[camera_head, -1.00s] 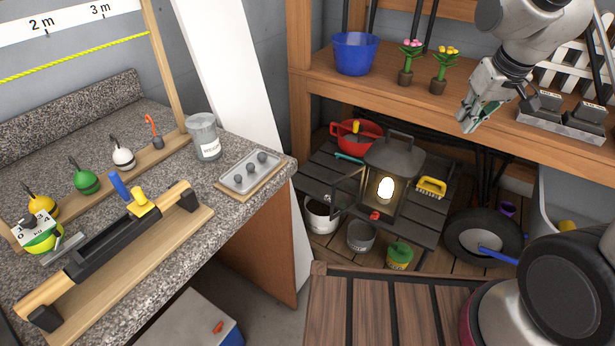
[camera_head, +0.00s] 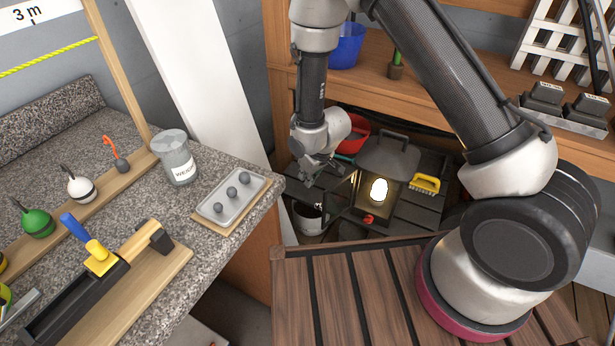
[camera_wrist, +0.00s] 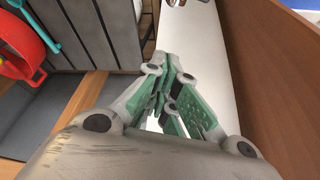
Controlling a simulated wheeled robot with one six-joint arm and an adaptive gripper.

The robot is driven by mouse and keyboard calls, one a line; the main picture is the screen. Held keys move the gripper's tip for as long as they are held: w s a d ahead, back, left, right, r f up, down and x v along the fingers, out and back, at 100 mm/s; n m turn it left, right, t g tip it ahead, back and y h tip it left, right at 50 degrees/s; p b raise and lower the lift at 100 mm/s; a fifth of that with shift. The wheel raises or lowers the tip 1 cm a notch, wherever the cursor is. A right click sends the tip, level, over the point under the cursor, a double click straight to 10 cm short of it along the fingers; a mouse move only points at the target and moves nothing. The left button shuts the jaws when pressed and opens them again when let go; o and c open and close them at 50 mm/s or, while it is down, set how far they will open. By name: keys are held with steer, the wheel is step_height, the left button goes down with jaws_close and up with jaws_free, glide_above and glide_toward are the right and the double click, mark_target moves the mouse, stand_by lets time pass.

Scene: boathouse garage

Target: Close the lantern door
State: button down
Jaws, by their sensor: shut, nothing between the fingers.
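The dark metal lantern (camera_head: 388,160) stands on the low slatted table, with a glowing bulb (camera_head: 379,190) inside. Its framed door (camera_head: 326,206) stands swung out to the left of the body, open, and is partly hidden by my arm. My gripper (camera_head: 312,180) is shut and empty. In the head view it hangs just left of the lantern, near the open door; I cannot tell whether it touches it. In the wrist view the closed green-padded fingers (camera_wrist: 172,65) show, and the lantern is not clearly visible there.
A red bowl (camera_wrist: 25,45) lies beside the lantern, and a yellow brush (camera_head: 426,183) is to its right. A wooden shelf (camera_head: 430,108) with a blue bucket (camera_head: 346,48) runs above. The granite counter (camera_head: 225,235) is at left, and a slatted wooden top (camera_head: 345,290) is in front.

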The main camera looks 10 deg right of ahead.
mark_target(335, 197)
steer(key=x, duration=0.7)
steer(key=shift+s+d, duration=1.25)
steer(key=shift+s, duration=0.3)
steer(key=shift+s, duration=0.1)
